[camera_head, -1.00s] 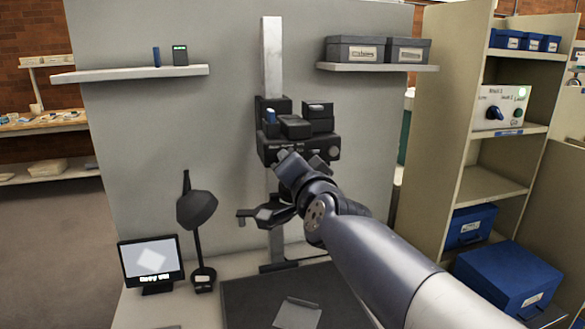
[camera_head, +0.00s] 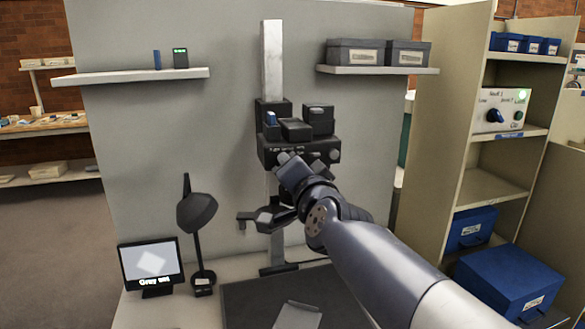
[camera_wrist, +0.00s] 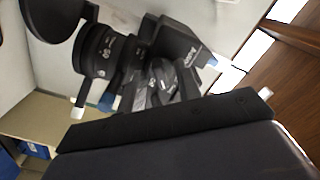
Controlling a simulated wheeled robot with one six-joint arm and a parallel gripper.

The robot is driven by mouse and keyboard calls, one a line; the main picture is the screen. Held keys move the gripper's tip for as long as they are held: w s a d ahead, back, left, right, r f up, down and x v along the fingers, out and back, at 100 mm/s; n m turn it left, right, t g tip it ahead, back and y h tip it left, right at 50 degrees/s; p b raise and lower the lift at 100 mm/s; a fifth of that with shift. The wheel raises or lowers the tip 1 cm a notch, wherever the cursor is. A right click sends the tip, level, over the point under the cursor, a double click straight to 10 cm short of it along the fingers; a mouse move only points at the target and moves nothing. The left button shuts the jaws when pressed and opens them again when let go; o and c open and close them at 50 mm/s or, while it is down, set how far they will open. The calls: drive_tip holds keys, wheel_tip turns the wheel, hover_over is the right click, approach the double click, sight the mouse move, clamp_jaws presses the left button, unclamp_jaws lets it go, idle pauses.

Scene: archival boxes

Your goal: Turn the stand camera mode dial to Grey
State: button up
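The black stand camera (camera_head: 268,148) is mounted on the pale upright column (camera_head: 272,60) against the grey panel. Small markings and round knobs show along its front. My gripper (camera_head: 291,163) is just below and in front of that face and hides part of it. In the wrist view, light-tipped fingers stand far apart at the ends of a dark bar, so it looks open with nothing held. Dark ringed parts (camera_wrist: 105,50) show beyond it. I cannot tell which is the mode dial, or whether I touch it. The small monitor (camera_head: 151,266) shows a pale diamond and a caption starting like "Grey".
A black lamp (camera_head: 197,211) stands at left of the column. A dark baseboard (camera_head: 255,300) lies below. Grey boxes (camera_head: 356,53) sit on the right wall shelf.

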drive_tip(key=p+v, duration=0.3)
drive_tip(key=v, duration=0.7)
drive_tip(key=shift+s+p, duration=0.25)
drive_tip(key=shift+p, duration=0.15)
drive_tip(key=shift+r, duration=0.1)
drive_tip(key=b+x, duration=0.4)
drive_tip(key=x, duration=0.7)
drive_tip(key=shift+s+d, duration=0.15)
drive_tip(key=shift+s, duration=0.05)
